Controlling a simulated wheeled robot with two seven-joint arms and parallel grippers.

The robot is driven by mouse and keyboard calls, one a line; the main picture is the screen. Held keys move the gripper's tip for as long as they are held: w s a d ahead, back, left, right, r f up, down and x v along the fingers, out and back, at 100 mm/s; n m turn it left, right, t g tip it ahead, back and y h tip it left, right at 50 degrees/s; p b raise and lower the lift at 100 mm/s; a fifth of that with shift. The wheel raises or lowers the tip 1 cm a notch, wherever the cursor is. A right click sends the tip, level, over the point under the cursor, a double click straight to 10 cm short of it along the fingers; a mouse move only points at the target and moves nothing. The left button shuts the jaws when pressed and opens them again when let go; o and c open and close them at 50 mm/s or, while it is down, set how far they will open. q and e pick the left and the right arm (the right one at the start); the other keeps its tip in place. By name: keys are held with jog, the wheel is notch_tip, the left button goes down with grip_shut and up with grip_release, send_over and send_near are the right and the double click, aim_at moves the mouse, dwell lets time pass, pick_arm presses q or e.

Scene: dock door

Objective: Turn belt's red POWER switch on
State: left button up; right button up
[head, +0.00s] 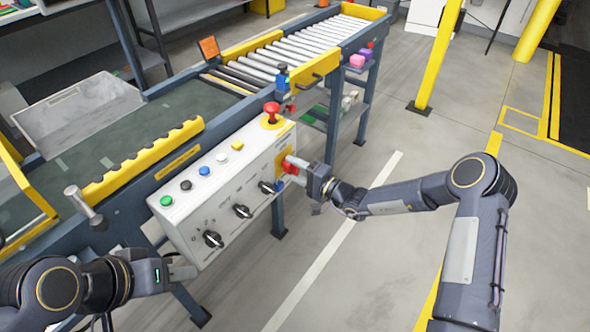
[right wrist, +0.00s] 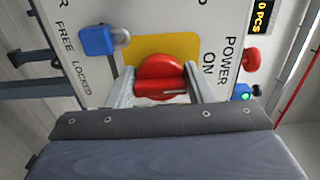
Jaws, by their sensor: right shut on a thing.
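The red POWER switch (right wrist: 160,78) is a round rotary knob with a raised grip bar, on a yellow plate (right wrist: 188,45). It is on the end face of the white control box (head: 225,185); in the head view the switch (head: 291,168) is partly covered by my right gripper (head: 299,171). In the right wrist view my right gripper (right wrist: 163,88) has a finger on each side of the knob and is shut on it. "POWER" and "ON" are printed beside it. My left gripper (head: 184,268) is at the box's lower left; its finger gap is unclear.
A blue padlock (right wrist: 97,40) hangs beside the switch. A red mushroom button (head: 271,110) tops the box, with several coloured buttons and black knobs nearby. The conveyor (head: 310,45) runs behind. Open floor lies to the right, with a yellow post (head: 436,60).

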jog(key=o, duration=1)
jog(key=shift+c, duration=0.2)
jog(key=v, duration=0.8)
jog(key=shift+p, duration=0.3)
jog(key=shift+a, duration=0.1)
